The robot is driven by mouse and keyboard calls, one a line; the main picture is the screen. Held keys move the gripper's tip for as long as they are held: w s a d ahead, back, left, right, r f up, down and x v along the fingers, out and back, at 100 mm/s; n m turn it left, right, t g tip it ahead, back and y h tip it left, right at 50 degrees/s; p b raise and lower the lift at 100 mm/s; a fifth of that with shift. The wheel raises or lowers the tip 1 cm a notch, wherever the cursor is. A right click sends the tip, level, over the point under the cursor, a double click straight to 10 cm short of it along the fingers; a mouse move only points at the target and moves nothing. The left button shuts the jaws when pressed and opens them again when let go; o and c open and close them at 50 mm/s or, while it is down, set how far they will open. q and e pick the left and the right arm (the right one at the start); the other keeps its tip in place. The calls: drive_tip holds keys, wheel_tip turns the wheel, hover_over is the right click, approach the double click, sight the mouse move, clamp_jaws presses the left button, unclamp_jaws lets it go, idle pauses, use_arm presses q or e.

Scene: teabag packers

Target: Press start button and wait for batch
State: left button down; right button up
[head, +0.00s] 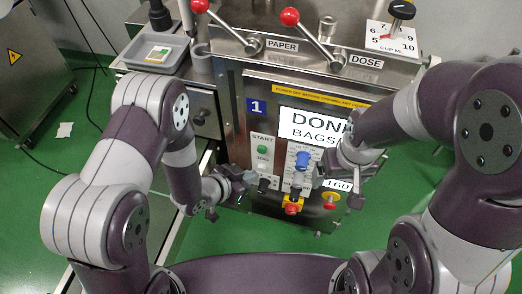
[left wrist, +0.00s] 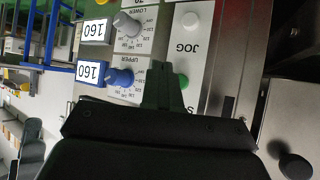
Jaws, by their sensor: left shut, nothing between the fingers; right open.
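The machine's green start button (head: 262,149) sits under the START label on the front panel in the head view. It also shows in the left wrist view (left wrist: 183,81), partly beside my fingers. My left gripper (head: 238,199) is shut and empty, low and left of the button in the head view; its closed fingers (left wrist: 166,88) show in the left wrist view. Contact with the button cannot be told. The display (head: 312,124) reads DONE and BAGS, its right part hidden by my right arm. My right gripper (head: 343,163) is open and empty by the panel's right side.
A blue knob (head: 302,160) and a red stop button on yellow (head: 292,208) are on the panel. Two red-balled levers, PAPER (head: 289,17) and DOSE, stand on top. A grey tray (head: 155,54) is at the upper left.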

sight(262, 149)
use_arm(q)
drive_tip(key=shift+w+d, duration=0.25)
drive_tip(key=shift+w, duration=0.5)
drive_tip(key=shift+w+d, duration=0.25)
drive_tip(key=shift+w, duration=0.5)
drive_tip(key=shift+w+d, duration=0.25)
drive_tip(key=shift+w, duration=0.5)
drive_tip(key=shift+w+d, duration=0.15)
drive_tip(key=shift+w, duration=0.25)
